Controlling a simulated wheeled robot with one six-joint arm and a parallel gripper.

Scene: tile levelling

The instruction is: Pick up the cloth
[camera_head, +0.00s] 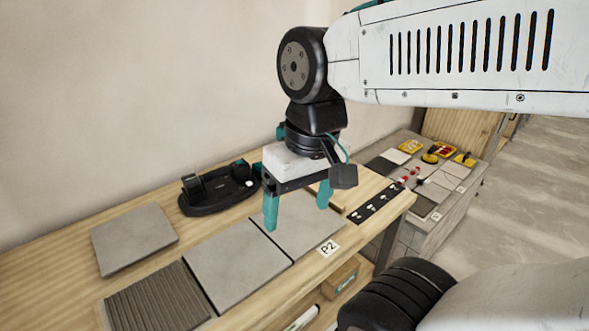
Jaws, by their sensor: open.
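I cannot make out a cloth for certain in the head view. A flat white piece (395,156) lies on the far bench, but I cannot tell whether it is cloth or tile. My gripper (297,215) points down over the near wooden bench, with its two teal fingers apart and nothing seen between them. It is in front of the grey tile (312,235) beside the P2 label. I cannot tell whether the fingertips touch that tile. My gripper hides part of the bench behind it.
The near bench (75,250) holds another grey tile (232,265), a loose tile (133,238), a ridged grey patch (158,302), a black holder (220,188) and a black strip (378,203). The far bench (437,227) carries tiles and yellow-and-red items. A wall closes the back.

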